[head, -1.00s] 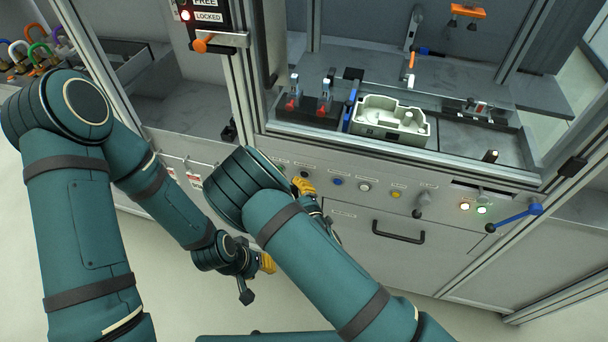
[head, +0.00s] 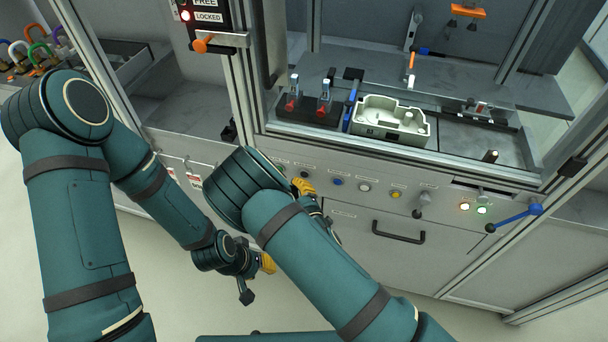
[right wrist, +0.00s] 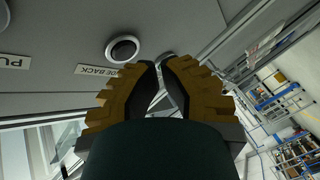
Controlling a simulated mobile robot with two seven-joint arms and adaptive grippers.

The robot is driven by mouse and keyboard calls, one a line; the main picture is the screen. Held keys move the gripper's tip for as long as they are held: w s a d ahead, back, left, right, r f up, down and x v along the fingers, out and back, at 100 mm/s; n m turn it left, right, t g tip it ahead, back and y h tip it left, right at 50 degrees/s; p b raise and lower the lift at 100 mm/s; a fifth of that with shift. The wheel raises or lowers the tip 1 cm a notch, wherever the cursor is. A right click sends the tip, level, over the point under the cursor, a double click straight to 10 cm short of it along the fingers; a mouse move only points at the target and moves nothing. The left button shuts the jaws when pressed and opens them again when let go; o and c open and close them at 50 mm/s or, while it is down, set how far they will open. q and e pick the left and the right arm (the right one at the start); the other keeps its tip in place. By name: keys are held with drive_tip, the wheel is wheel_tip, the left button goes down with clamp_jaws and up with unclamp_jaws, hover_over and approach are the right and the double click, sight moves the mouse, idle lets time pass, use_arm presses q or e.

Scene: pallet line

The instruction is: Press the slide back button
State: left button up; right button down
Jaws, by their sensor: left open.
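The slide back button (right wrist: 122,48) is a dark round button with a pale ring on a grey panel in the right wrist view. Its label (right wrist: 97,70), partly covered, ends in "BACK". In the head view, a dark button (head: 304,174) shows just above my right gripper (head: 309,190). The right gripper also shows in the right wrist view (right wrist: 160,63); its yellow-brown fingers come together at the tips, beside the button and apart from it in the picture. Whether it touches the panel cannot be told. My left gripper (head: 256,273) is open and empty, low before the cabinet.
The panel also has a blue button (head: 337,181), a white button (head: 364,187), a yellow button (head: 396,194) and a blue-handled lever (head: 516,216). A pale housing (head: 390,122) sits inside the station, right of red-tipped clamps (head: 324,103). A drawer handle (head: 398,232) protrudes below.

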drive_tip(key=shift+w+d, duration=0.1)
drive_tip(key=shift+w, duration=0.3)
drive_tip(key=shift+w+d+b, duration=0.15)
drive_tip(key=shift+w+b, duration=0.2)
drive_tip(key=shift+w, duration=0.05)
idle(0.8)
idle(0.3)
drive_tip(key=shift+s+a, duration=0.3)
drive_tip(key=shift+s, duration=0.5)
drive_tip(key=s, duration=0.1)
drive_tip(key=s+a, duration=0.1)
drive_tip(key=s, duration=0.2)
drive_tip(key=shift+s+a, duration=0.25)
drive_tip(key=shift+s, duration=0.15)
idle(0.5)
